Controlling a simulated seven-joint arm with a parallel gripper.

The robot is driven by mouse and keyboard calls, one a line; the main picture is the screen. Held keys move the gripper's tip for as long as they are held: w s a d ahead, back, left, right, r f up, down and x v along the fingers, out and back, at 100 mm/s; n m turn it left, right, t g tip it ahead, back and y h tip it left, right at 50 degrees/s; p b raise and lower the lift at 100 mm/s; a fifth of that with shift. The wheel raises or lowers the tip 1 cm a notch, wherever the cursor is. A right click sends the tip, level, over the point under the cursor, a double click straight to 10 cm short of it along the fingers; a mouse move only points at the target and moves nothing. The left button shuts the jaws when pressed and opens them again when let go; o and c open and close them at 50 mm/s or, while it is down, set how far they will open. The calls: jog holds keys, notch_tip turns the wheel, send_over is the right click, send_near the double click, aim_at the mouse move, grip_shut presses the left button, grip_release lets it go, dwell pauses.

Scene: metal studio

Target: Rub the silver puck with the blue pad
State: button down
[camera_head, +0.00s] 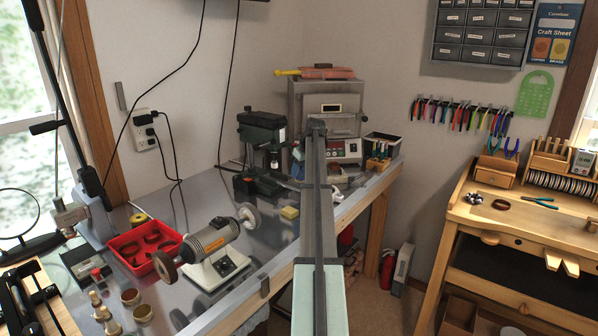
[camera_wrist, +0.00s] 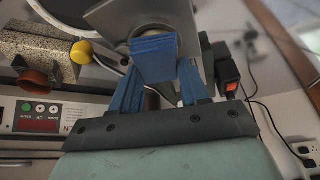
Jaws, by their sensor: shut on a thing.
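My gripper (camera_wrist: 155,70) shows in the wrist view, with blue fingers leaning in from a dark palm plate. The fingers are shut on a blue block, which I take to be the blue pad (camera_wrist: 153,60); the fingers are a similar blue, so its edges are hard to separate. A pale rounded edge shows just beyond the block, in front of a grey plate; I cannot tell whether it is the silver puck or whether the block touches it. In the head view my arm hides the gripper, and I make out neither pad nor puck.
A kiln (camera_head: 328,105) with a control panel stands at the back of the metal bench (camera_head: 205,195). A dark green drill press (camera_head: 262,135) stands left of my arm.

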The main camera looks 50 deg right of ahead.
jog(key=shift+d, duration=0.4)
jog(key=shift+s, duration=0.1)
jog(key=shift+a, duration=0.15)
jog(key=shift+w+a, duration=0.2)
jog(key=shift+a, duration=0.5)
jog(key=shift+d, duration=0.1)
dwell(0.4)
